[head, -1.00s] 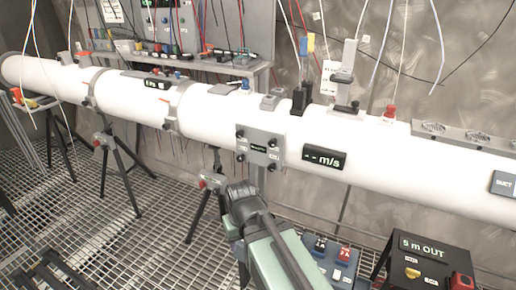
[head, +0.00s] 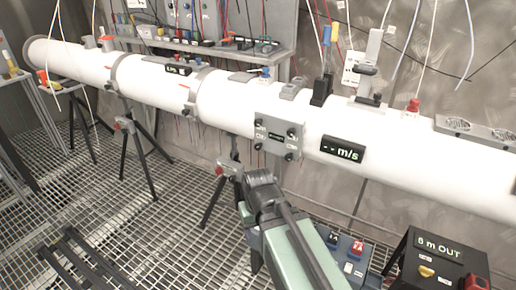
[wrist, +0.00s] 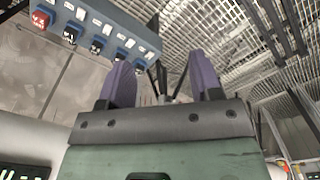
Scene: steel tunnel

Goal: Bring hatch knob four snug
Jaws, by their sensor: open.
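The hatch is a grey plate (head: 277,141) on the front of the white duct (head: 225,98), with a dark knob at each corner and a small dark label in the middle. The lower right knob (head: 289,156) and upper right knob (head: 292,131) show in the head view. Which knob is number four is too small to read, and how tight each sits cannot be told. My gripper (head: 259,178) is below the hatch, apart from it. The wrist view shows its two purple fingers (wrist: 160,82) spread wide with nothing between them. The hatch is not recognisable there.
A blue switch box (head: 340,252) and a black box (head: 440,262) with a lit display stand at lower right. Tripods (head: 130,128) support the duct on the left. Dark rails (head: 85,262) lie on the grating floor. A dark display (head: 342,149) is right of the hatch.

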